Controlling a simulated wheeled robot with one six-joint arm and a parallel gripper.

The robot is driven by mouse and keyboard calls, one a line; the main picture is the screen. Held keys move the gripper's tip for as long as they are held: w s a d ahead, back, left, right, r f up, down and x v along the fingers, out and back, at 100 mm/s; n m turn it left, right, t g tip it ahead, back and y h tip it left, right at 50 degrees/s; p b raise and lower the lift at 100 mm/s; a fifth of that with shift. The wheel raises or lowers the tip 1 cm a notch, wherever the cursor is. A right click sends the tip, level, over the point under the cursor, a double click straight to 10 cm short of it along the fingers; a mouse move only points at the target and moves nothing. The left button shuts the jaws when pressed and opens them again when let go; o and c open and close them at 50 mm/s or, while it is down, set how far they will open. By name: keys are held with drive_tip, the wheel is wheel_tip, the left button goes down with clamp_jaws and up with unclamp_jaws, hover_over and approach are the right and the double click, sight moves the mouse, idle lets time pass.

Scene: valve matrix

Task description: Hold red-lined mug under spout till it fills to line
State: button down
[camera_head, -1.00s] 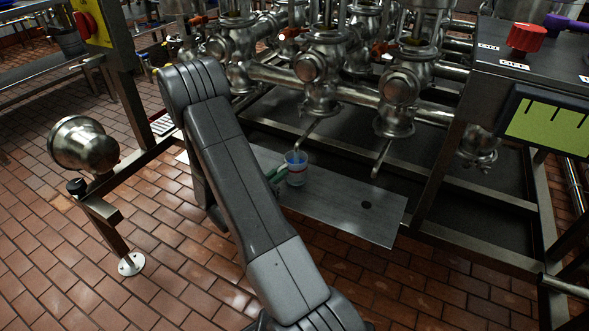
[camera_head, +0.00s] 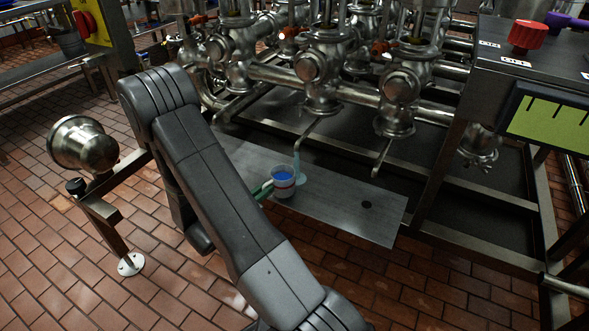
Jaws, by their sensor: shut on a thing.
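The mug (camera_head: 283,187) is a small clear cup with a red line around it and blue liquid inside, its surface near the top. My gripper (camera_head: 265,190) shows only as green fingers, partly hidden behind my arm; it is shut on the mug's left side. The mug is upright over the metal plate. The spout (camera_head: 308,131) is a thin bent pipe under the middle valve.
A second spout (camera_head: 381,157) hangs to the right. A steel funnel-shaped part (camera_head: 83,144) stands at left. A red knob (camera_head: 527,36) sits on the console at right.

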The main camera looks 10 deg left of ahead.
drive_tip(key=shift+s+a, duration=0.1)
drive_tip(key=shift+s, duration=0.35)
drive_tip(key=shift+s+a+r+p, duration=0.35)
drive_tip(key=shift+s+r, duration=0.15)
drive_tip(key=shift+s, duration=0.3)
drive_tip(key=shift+s+a+r+p, duration=0.2)
drive_tip(key=shift+s+r+p, duration=0.2)
drive_tip(key=shift+s+r, duration=0.25)
drive_tip(key=shift+s+a+r+p, duration=0.3)
drive_tip(key=shift+s+r+p, duration=0.1)
drive_tip(key=shift+s, duration=0.5)
